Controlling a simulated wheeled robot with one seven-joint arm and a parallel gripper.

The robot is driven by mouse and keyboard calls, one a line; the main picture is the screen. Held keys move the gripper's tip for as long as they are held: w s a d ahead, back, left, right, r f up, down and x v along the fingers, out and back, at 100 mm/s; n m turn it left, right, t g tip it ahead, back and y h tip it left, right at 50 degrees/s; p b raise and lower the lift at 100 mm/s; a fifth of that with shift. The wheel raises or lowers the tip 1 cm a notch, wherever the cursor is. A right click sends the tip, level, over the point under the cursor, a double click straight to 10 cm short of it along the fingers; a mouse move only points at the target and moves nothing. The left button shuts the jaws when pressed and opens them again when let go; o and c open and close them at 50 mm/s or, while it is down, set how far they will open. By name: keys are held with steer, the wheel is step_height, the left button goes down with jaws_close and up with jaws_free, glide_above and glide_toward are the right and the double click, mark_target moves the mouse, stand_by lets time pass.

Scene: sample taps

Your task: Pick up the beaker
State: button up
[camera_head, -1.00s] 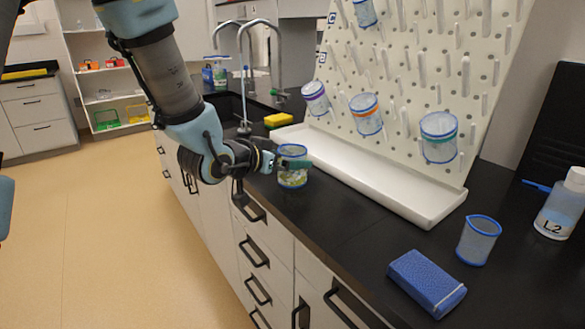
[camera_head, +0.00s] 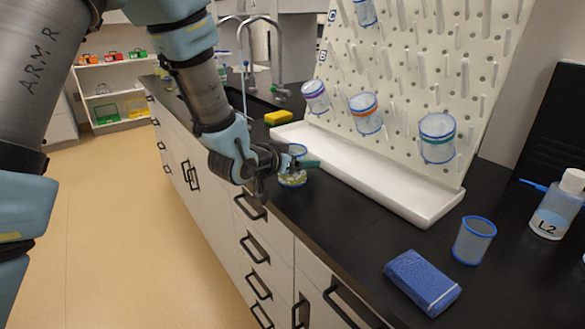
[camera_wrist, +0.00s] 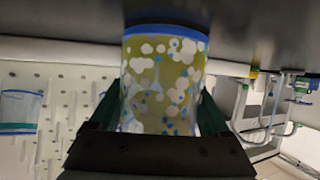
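A clear beaker (camera_head: 292,180) with a blue rim and yellow-green, white-spotted contents stands upright on the black counter, near its front edge. My gripper (camera_head: 301,163) reaches it from the left at its upper part, with a dark green finger across its near side. In the wrist view, which is upside down, the beaker (camera_wrist: 162,85) fills the space between the two fingers. I see no clear gap at its sides, but cannot tell whether the fingers press on it. Part of the beaker is hidden by my gripper.
A white pegboard (camera_head: 425,75) with several hanging beakers rises behind a white drip tray (camera_head: 375,187). A yellow sponge (camera_head: 278,117) and a faucet (camera_head: 243,65) are farther back.

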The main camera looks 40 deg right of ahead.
steer(key=c, duration=0.9)
step_height(320, 180, up, 10)
steer(key=b, duration=0.1)
